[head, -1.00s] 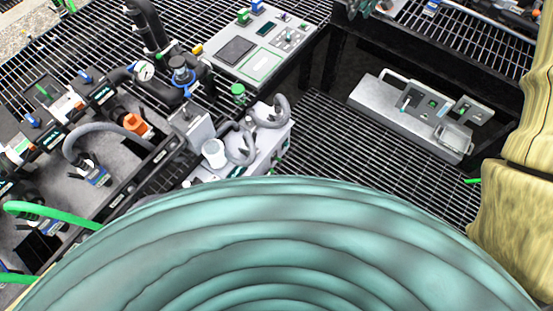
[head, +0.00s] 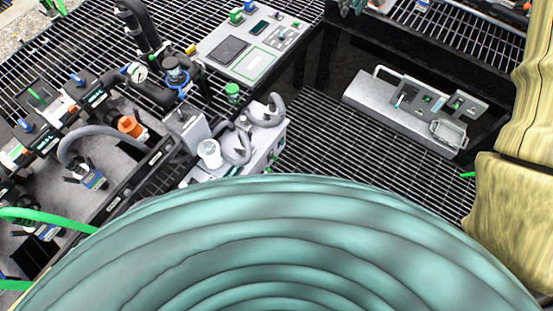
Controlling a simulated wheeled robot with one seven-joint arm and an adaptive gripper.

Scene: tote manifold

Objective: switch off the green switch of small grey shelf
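A small light-grey shelf-like unit (head: 380,104) stands on the dark grating at the right of the head view. It has a raised handle at its left end and an open tray-like frame at its right end. An upright panel (head: 412,91) on it carries small fittings with green parts; one green spot (head: 427,100) is near the panel's middle and another is on the separate plate to its right. They are too small to tell which is the switch or how it is set. My gripper is not in view.
A grey control panel (head: 228,70) lies at the upper middle. A white box with grey hoses (head: 270,140) stands left of centre. Hoses, a gauge (head: 137,72) and valves crowd the left. Dark rails border the shelf unit. Bare grating (head: 350,150) lies before it.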

